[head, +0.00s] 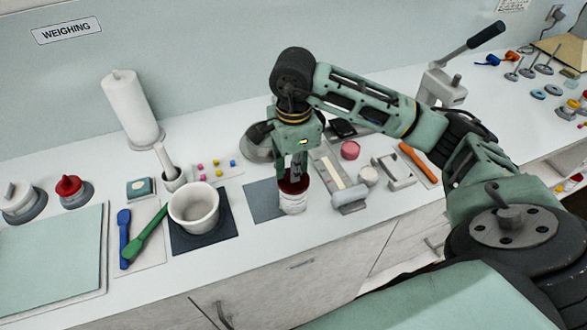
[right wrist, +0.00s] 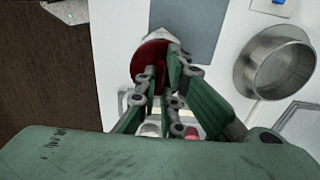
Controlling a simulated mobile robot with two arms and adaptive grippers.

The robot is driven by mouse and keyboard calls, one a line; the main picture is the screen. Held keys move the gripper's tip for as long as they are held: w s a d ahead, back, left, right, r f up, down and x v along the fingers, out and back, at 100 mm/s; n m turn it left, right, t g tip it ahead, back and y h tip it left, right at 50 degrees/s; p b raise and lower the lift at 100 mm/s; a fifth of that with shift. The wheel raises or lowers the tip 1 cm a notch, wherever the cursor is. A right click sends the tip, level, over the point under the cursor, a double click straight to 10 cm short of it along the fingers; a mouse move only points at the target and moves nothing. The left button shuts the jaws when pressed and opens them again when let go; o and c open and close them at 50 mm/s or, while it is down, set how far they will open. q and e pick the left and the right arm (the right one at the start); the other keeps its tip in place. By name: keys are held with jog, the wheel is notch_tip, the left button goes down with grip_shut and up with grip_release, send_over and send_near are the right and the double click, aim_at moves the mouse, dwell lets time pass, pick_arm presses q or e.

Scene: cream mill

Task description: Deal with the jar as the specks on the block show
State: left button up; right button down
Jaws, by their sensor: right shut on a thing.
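A white jar (head: 292,203) with a dark red top stands upright at the front of the counter, beside a flat blue-grey mat (head: 262,203). The red top also shows in the right wrist view (right wrist: 150,58). My right gripper (head: 294,181) points down from above and is shut at the jar's top, with its fingertips over the red. Whether the red is a lid or contents is hard to tell. Small coloured pieces (head: 217,167) lie on a pale card behind; I cannot make out which block bears specks. My left gripper is not in view.
A white mortar (head: 193,208) stands on a dark mat left of the jar. Blue and green spoons (head: 147,233) lie further left. A metal bowl (head: 257,143) is behind my gripper, and a pale strip board (head: 335,172) is close on the right.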

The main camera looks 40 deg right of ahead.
jog(key=shift+f+b, duration=0.55)
jog(key=shift+b, duration=0.6)
dwell(1.5)
jog(key=c, duration=1.3)
grip_release()
jog(key=shift+c, duration=0.2)
jog(key=shift+r+p, duration=1.25)
jog(key=shift+r, duration=1.05)
jog(key=shift+c, duration=0.6)
grip_shut()
